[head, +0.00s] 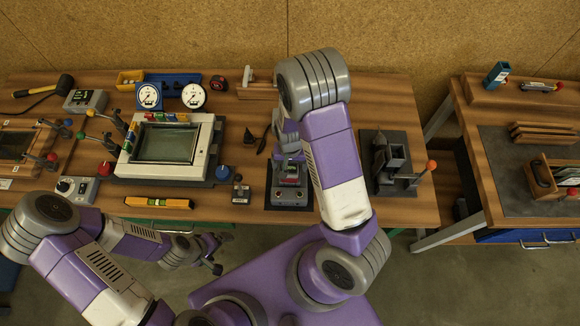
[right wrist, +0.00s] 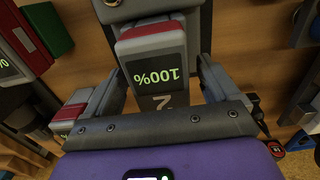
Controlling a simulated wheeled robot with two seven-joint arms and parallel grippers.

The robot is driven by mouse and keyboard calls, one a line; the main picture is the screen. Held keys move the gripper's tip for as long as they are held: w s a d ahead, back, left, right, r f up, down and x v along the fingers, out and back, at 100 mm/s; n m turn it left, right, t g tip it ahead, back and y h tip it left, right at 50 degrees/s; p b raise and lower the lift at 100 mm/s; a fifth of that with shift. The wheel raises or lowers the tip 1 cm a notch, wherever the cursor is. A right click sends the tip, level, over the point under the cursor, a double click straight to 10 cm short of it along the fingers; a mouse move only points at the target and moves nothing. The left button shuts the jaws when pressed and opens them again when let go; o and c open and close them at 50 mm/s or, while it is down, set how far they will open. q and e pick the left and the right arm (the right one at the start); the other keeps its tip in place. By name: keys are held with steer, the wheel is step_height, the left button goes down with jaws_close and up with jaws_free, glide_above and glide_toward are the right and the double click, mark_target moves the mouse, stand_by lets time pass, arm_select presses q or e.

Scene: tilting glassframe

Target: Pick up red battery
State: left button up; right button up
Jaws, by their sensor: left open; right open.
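In the right wrist view, a red-and-grey battery (right wrist: 155,65) with an upside-down "100%" display stands between the fingers of my right gripper (right wrist: 162,58). The jaws are open, with a finger on either side of the battery. In the head view, my right arm reaches down over a grey dock (head: 290,197) at the table's front edge and largely hides the gripper and battery there. My left gripper (head: 210,255) is open and empty, low in front of the table, away from the battery.
In the right wrist view, another red-topped block (right wrist: 68,113) and a green block (right wrist: 50,27) lie left. In the head view, a white-framed screen (head: 165,150) and a yellow level (head: 158,203) are left of the dock. A dark fixture (head: 392,165) stands right of it.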

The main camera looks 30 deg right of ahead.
steer(key=shift+f, duration=0.25)
stand_by(0.3)
steer(key=shift+c, duration=0.3)
steer(key=c, duration=1.1)
steer(key=shift+r, duration=0.25)
step_height(320, 180, up, 10)
steer(key=shift+r+p, duration=0.1)
steer(key=shift+p, duration=0.7)
